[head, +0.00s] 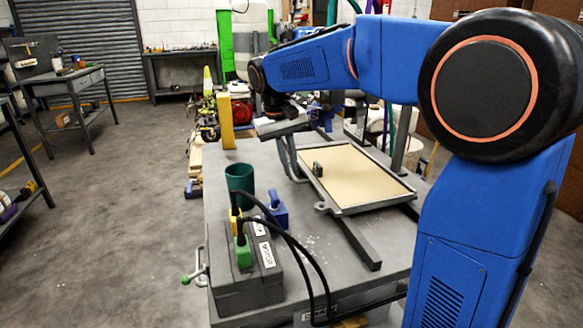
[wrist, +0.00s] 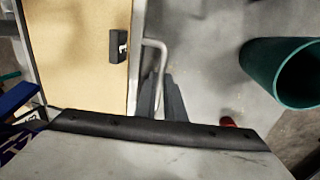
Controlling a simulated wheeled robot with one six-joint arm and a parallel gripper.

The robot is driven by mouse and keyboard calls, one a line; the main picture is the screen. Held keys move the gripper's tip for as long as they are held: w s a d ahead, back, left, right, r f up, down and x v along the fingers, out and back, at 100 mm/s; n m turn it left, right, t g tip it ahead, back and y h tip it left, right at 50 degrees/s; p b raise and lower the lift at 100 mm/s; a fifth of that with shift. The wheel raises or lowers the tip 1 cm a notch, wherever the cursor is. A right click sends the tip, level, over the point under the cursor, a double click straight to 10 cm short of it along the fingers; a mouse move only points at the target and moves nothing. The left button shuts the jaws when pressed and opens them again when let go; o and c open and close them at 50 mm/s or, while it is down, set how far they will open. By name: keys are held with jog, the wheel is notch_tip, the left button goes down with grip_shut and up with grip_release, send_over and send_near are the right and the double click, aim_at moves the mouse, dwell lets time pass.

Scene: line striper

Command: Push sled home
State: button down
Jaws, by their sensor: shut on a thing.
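The sled (head: 385,205) is a flat metal-framed tray with a beige face, lying on dark rails (head: 359,246) on the grey bench. It also fills the upper left of the wrist view (wrist: 75,45). A small dark block (head: 317,169) sits on its face near the left edge. A bent grey bar handle (wrist: 163,58) sticks out from its side. My gripper (wrist: 162,92) is shut on this handle, with a dark finger on each side of the bar. In the head view my wrist is above the sled's left side and the fingertips are hard to make out.
A teal cup (head: 239,179) stands left of the sled, near my gripper in the wrist view (wrist: 283,72). A blue padlock-shaped thing (head: 278,212) and a dark box (head: 248,290) with cabled plugs stand nearer. A yellow post (head: 225,121) rises at the bench's far left corner.

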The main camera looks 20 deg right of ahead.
jog(key=w, duration=1.9)
jog(key=shift+w, duration=1)
jog(key=shift+r, duration=0.1)
jog(key=c, duration=1.8)
grip_release()
jog(key=shift+w, duration=0.1)
jog(key=shift+c, duration=0.2)
notch_tip(320, 180, up, 12)
jog(key=a, duration=0.2)
jog(key=shift+f, duration=0.2)
jog(key=shift+a, duration=0.1)
